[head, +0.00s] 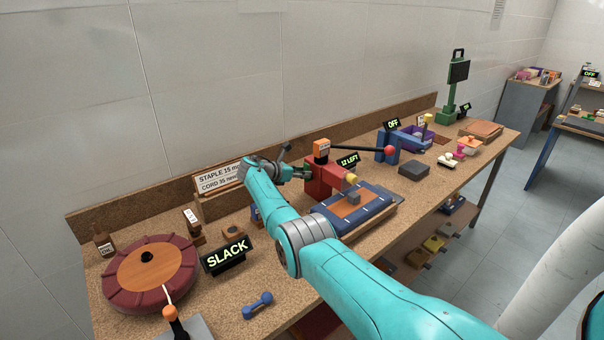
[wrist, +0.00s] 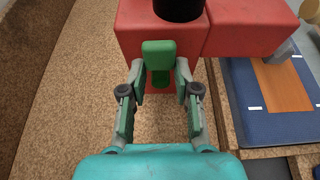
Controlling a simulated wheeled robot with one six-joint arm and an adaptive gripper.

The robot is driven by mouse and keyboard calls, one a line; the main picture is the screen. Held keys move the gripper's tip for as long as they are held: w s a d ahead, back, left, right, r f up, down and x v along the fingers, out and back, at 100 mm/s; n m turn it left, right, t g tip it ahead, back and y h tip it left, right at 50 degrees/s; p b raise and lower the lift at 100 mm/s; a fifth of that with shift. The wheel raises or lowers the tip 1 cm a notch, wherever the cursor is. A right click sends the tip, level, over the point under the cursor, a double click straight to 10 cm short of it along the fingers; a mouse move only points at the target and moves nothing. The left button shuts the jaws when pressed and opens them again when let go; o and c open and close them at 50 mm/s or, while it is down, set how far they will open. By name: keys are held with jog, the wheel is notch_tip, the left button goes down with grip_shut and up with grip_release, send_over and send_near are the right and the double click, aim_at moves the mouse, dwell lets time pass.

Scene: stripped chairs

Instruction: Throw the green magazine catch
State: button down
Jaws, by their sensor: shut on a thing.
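The green magazine catch (wrist: 158,54) sits on the near face of the red stapler body (wrist: 222,35) in the wrist view. My gripper (wrist: 160,82) has a fingertip on each side of the catch and is shut on it. In the head view my gripper (head: 300,173) reaches the left side of the red stapler (head: 322,184). The catch is too small and too covered there to make out clearly. A sign by the stapler (head: 349,160) reads "12 LEFT".
A blue padded board (head: 372,203) lies right of the stapler. A black lever with a red knob (head: 389,150) extends over the bench. A round maroon cushion (head: 119,286), a "SLACK" sign (head: 226,255) and a blue dumbbell-shaped piece (head: 257,305) are at the left. The cork backboard (head: 130,220) borders the bench.

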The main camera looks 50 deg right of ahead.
jog(key=c, duration=0.8)
grip_release()
jog(key=shift+c, duration=0.2)
jog(key=shift+a, duration=0.1)
jog(key=v, duration=1.2)
jog(key=shift+f, duration=0.1)
